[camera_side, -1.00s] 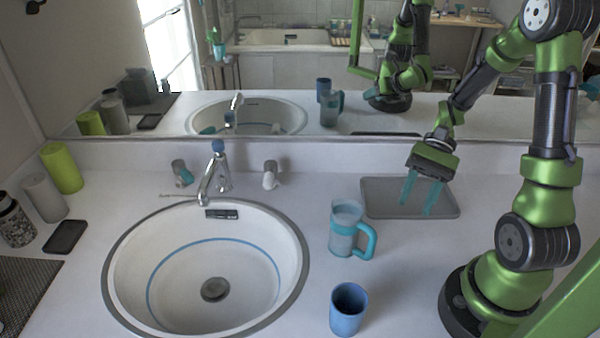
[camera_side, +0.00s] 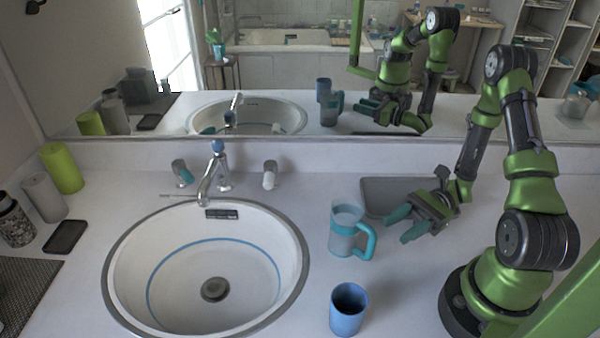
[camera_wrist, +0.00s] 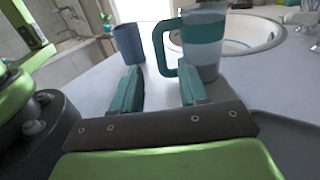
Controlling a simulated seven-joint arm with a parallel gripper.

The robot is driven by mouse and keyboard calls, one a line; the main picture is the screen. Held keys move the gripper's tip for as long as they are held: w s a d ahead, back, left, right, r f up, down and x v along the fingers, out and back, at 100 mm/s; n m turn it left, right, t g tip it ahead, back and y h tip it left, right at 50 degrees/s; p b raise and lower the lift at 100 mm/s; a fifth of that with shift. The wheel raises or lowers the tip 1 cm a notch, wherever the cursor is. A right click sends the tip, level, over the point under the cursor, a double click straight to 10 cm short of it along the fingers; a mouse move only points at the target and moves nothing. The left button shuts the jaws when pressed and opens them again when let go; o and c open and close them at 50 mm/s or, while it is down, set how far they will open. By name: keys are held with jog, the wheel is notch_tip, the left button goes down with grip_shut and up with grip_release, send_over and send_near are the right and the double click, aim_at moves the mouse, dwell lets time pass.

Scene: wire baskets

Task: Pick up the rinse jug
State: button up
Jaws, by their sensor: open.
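The rinse jug (camera_side: 344,232) stands upright on the white counter, right of the sink. It is a pale, see-through jug with a teal handle on its right side. My gripper (camera_side: 400,226) is open and empty just right of the jug, fingers level and pointing left at the handle, with a small gap between.
A blue cup (camera_side: 347,310) stands in front of the jug. A grey tray (camera_side: 376,187) lies behind my gripper. The sink (camera_side: 180,315) and tap (camera_side: 218,170) are to the left. A mirror (camera_side: 300,100) lines the back wall.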

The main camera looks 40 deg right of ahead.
aim_at(369, 254)
jog(key=x, duration=0.8)
jog(key=shift+a, duration=0.4)
jog(key=shift+c, duration=0.4)
grip_shut()
dwell(0.6)
